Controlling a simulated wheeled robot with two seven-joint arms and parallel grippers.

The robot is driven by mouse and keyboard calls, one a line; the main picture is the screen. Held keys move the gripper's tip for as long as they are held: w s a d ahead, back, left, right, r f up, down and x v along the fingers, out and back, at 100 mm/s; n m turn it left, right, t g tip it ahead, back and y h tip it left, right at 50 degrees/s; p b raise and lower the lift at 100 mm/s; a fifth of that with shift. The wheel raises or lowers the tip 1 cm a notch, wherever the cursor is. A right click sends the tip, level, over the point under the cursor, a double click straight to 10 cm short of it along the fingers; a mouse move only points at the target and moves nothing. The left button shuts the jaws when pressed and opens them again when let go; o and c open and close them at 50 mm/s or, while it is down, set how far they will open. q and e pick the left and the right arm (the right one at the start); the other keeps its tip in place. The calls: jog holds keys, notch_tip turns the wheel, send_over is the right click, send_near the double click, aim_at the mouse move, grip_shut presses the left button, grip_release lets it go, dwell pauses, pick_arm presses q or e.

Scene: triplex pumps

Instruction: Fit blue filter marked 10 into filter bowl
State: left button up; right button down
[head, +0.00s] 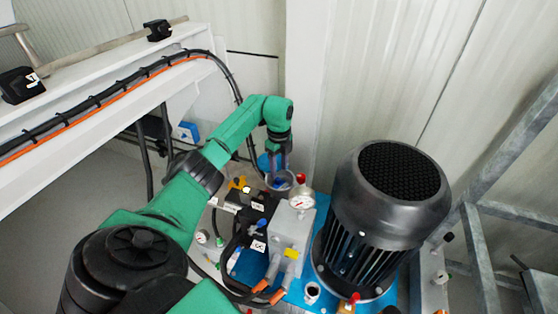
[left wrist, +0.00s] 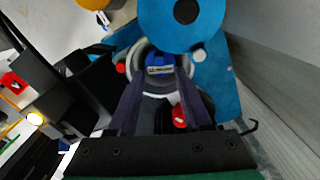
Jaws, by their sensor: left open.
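The filter bowl (head: 282,183) is a clear round cup behind the pressure gauge in the head view. In the left wrist view the bowl's pale round rim (left wrist: 136,54) surrounds a blue filter (left wrist: 160,69) with a small label, too small to read. The filter appears inside the bowl's opening; its depth cannot be told. My left gripper (head: 277,166) points down over the bowl. Its two dark fingers (left wrist: 160,78) are open, one on each side of the filter; whether they touch it is unclear. My right gripper is not in view.
A blue disc with a black centre (left wrist: 183,14) lies close beyond the bowl. A pressure gauge (head: 301,199) on a metal block (head: 291,228) and a large black motor (head: 385,215) stand to the right. Red-capped parts (left wrist: 179,116) sit close around the bowl. A white beam with cables (head: 95,90) runs at left.

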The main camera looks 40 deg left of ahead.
pick_arm(q)
notch_tip(320, 180, up, 8)
jog(key=shift+f, duration=0.15)
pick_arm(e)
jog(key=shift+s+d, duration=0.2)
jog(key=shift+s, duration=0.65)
